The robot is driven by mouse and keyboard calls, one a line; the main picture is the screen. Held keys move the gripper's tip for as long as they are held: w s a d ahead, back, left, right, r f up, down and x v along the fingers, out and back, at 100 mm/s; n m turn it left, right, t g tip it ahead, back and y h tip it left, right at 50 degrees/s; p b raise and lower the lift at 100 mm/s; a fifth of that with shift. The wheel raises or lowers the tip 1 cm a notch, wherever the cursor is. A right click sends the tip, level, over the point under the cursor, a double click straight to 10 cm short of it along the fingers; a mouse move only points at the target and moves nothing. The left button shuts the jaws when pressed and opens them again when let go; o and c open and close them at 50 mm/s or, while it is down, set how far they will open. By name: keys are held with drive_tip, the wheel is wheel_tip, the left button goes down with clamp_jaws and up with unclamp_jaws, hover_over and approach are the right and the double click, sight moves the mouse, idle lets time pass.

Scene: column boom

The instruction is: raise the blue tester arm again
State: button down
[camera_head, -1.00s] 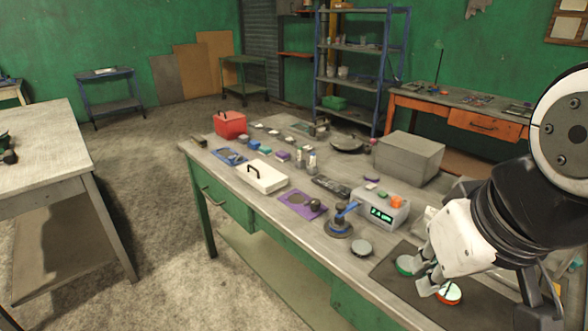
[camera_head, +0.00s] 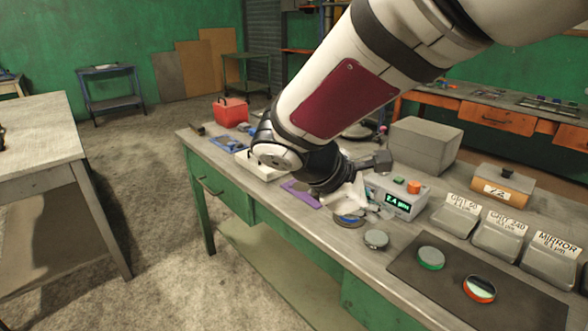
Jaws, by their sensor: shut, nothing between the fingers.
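The tester is a grey box (camera_head: 395,199) with a lit display reading about 2.4 µm. Its round stage (camera_head: 347,221) stands just left of it on the bench. Only a small blue part of the tester arm (camera_head: 349,217) shows, low over the stage; my gripper hides the rest, so I cannot tell its tilt. My gripper (camera_head: 368,207) is shut and empty, reaching down from above right over the stage, close to the blue arm. I cannot tell whether they touch.
A grey disc (camera_head: 376,239) lies in front of the tester. A green-rimmed disc (camera_head: 430,258) and a red-rimmed disc (camera_head: 479,288) lie on a dark mat (camera_head: 450,284). Labelled grey blocks (camera_head: 497,236) stand right. A large grey box (camera_head: 425,146) stands behind the tester.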

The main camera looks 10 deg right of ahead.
drive_tip(key=w+a+f+n+t+h+b, duration=0.1)
drive_tip(key=w+a+f+n+t+b, duration=0.1)
drive_tip(key=w+a+f+n, duration=0.35)
drive_tip(key=n+t+b, duration=0.2)
drive_tip(key=n+t, duration=0.1)
drive_tip(key=n, duration=0.1)
approach(327, 228)
wheel_tip(327, 228, up, 3)
drive_tip(key=shift+w+h, duration=0.3)
drive_tip(key=shift+h, duration=0.1)
drive_tip(key=shift+m, duration=0.25)
drive_tip(key=b+x, duration=0.1)
drive_tip(key=x, duration=0.8)
drive_tip(key=shift+d+f, duration=0.1)
drive_tip(key=shift+w+d+r, duration=0.3)
drive_tip(key=shift+d+r, duration=0.2)
drive_tip(key=shift+d, duration=0.05)
drive_tip(key=shift+w+d+r, duration=0.3)
drive_tip(key=shift+d+r, duration=0.2)
drive_tip(key=shift+d, duration=0.05)
drive_tip(key=shift+w+d+r, duration=0.2)
drive_tip(key=shift+d+r, duration=0.1)
drive_tip(key=shift+r, duration=0.15)
drive_tip(key=shift+r+g+p, duration=0.3)
drive_tip(key=shift+r+p, duration=0.1)
drive_tip(key=shift+p, duration=0.25)
